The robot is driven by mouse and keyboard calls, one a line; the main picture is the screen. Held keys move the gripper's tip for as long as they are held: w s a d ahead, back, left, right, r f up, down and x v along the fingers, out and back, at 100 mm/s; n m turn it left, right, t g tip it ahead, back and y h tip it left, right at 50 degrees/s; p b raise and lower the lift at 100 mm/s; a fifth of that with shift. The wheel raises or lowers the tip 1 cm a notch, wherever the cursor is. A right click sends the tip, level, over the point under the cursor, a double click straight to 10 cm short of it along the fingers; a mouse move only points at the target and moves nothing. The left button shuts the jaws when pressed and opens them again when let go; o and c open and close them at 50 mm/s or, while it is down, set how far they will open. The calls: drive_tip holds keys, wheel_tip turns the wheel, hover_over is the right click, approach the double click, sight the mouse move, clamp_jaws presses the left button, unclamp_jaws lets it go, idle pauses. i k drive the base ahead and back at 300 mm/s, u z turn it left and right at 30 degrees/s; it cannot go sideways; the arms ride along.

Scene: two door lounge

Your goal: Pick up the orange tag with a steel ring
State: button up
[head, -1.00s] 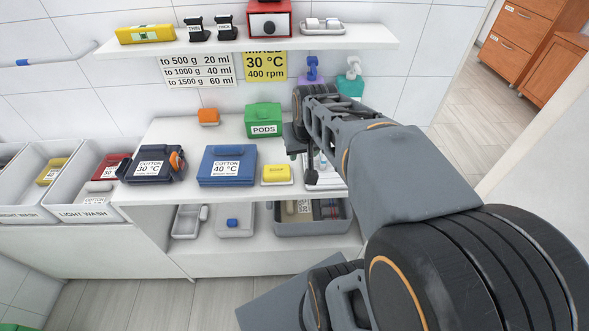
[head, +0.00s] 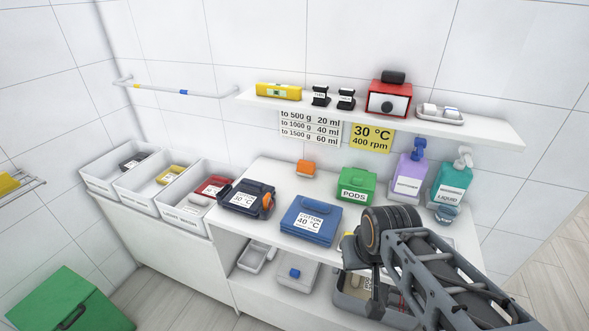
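No orange tag with a steel ring can be made out for sure. A small orange block-like item (head: 306,168) lies at the back of the white counter (head: 262,178), left of the green PODS box (head: 357,185). Another orange piece (head: 267,203) sits at the right end of the dark COTTON 30 °C case (head: 243,197). No steel ring shows on either at this size. My gripper (head: 362,262) is over the counter's front right part, right of the blue COTTON 40 °C case (head: 311,220). It is seen from behind and its fingers are not clear.
A shelf (head: 490,124) above holds a yellow level, two black stands, a red box and a tray. Purple (head: 408,172) and teal (head: 450,186) pump bottles stand at the right. White bins (head: 182,208) are left. Trays sit below the counter. A green box (head: 68,302) is at lower left.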

sight(267, 200)
drive_tip(key=u, duration=2.1)
drive_tip(key=i, duration=2.5)
drive_tip(key=z, duration=3.7)
